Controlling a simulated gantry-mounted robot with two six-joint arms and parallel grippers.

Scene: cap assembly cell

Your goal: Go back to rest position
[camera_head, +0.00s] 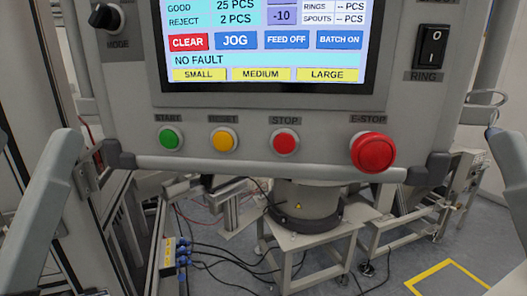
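A grey control panel (220,151) fills the upper middle of the head view, close in front of me. Its screen (265,60) reads NO FAULT, with GOOD 25 PCS and REJECT 2 PCS. Below the screen are a green START button (169,139), a yellow RESET button (223,139), a red STOP button (285,142) and a large red E-STOP button (373,152). Grey links of my arms show at the left and right edges, apart from the buttons. Neither gripper can be made out.
A mode knob (105,17) is at the panel's upper left and a black RING switch (432,46) at its right. Behind and below stand a round machine base (305,207) on a frame, cables on the floor, and a yellow floor marking (447,266).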

